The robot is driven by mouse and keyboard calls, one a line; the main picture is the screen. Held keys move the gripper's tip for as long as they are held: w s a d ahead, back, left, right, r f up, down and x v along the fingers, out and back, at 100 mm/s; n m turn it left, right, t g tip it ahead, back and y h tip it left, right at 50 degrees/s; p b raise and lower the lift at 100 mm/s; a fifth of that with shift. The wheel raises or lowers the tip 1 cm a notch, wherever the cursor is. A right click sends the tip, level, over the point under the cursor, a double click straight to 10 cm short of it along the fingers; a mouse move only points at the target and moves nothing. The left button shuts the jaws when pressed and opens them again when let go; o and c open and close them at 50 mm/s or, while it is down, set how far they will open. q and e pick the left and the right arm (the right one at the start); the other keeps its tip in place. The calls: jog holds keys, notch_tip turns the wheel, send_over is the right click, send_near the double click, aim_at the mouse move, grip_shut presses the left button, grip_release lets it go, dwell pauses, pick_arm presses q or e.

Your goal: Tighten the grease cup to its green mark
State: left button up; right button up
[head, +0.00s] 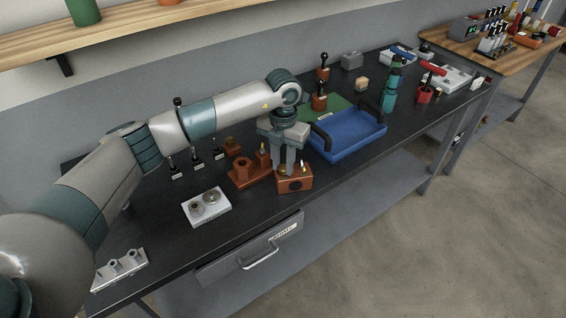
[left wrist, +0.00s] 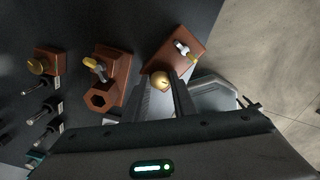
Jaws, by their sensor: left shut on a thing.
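A reddish-brown block (head: 295,184) stands near the front edge of the bench, below my left gripper. In the left wrist view this block (left wrist: 186,45) carries a round brass cap (left wrist: 160,81), which looks like the grease cup, and a brass-and-white fitting (left wrist: 184,49). My left gripper (head: 285,171) points down and is shut on the brass cap, one finger on each side. In the head view the fingers hide the cap. I cannot make out a green mark. My right gripper is in neither view.
A second brown block (head: 247,176) with a hexagonal socket stands close to the left. A white two-well holder (head: 206,206) lies farther left, and a blue tray (head: 349,139) right. Several black-handled tools stand behind. A grey drawer (head: 250,252) hangs below the bench.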

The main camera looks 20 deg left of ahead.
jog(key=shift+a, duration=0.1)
pick_arm(q)
jog(key=o, duration=1)
jog(key=shift+o, duration=0.2)
jog(key=shift+r, duration=0.1)
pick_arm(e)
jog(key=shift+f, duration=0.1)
pick_arm(q)
notch_tip(320, 180, up, 10)
jog(key=b, duration=0.4)
notch_tip(320, 180, up, 6)
jog(key=b, duration=0.1)
send_over(283, 167)
jog(key=shift+r, duration=0.65)
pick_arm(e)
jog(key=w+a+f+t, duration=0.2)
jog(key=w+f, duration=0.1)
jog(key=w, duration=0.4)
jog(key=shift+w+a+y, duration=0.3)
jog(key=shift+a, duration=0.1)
